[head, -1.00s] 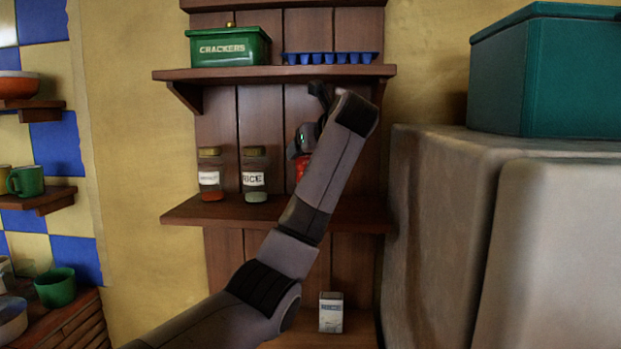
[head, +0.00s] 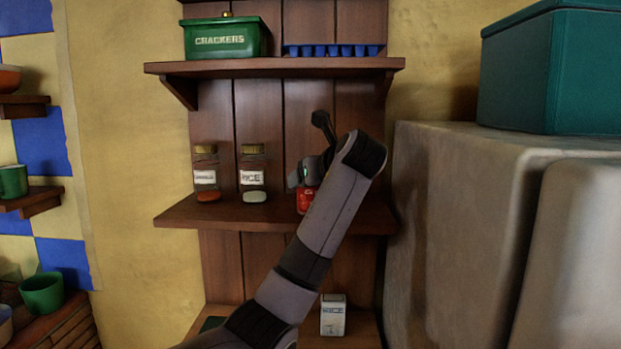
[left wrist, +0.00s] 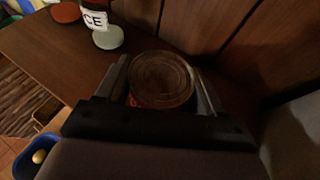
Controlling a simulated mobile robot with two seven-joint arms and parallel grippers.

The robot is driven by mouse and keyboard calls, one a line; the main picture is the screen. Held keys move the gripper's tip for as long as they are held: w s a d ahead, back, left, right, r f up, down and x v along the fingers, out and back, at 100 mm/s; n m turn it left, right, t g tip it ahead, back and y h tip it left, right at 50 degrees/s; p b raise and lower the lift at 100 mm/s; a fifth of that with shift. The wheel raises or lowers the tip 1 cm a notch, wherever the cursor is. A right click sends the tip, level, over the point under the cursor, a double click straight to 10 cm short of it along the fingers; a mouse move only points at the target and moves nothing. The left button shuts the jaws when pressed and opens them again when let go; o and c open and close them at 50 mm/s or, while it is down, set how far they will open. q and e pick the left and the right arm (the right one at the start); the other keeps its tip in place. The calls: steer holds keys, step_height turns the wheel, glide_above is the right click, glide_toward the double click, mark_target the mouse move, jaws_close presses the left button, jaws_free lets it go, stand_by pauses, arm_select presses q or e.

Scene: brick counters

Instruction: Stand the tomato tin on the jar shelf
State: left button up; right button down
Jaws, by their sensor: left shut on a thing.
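The red tomato tin (head: 304,202) is at the right part of the jar shelf (head: 232,221), to the right of the two jars. It is upright and its base looks at or just above the board; I cannot tell whether it touches. My left gripper (head: 306,178) is shut on the tin from above, and my arm hides part of it. In the left wrist view the tin's round lid (left wrist: 162,79) sits between the two fingers of the gripper (left wrist: 163,88). My right gripper is not in view.
A jar with a red lower part (head: 206,176) and a rice jar (head: 253,177) stand left of the tin. Above, a shelf (head: 270,67) holds a green crackers box (head: 224,38) and a blue tray (head: 333,51). A white carton (head: 333,316) stands below. A large grey block (head: 460,190) is to the right.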

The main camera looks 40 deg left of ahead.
arm_select(q)
steer(key=o, duration=1.3)
steer(key=shift+f, duration=0.1)
steer(key=shift+c, duration=0.2)
steer(key=b+v, duration=0.1)
steer(key=v, duration=1.1)
steer(key=shift+b, duration=0.3)
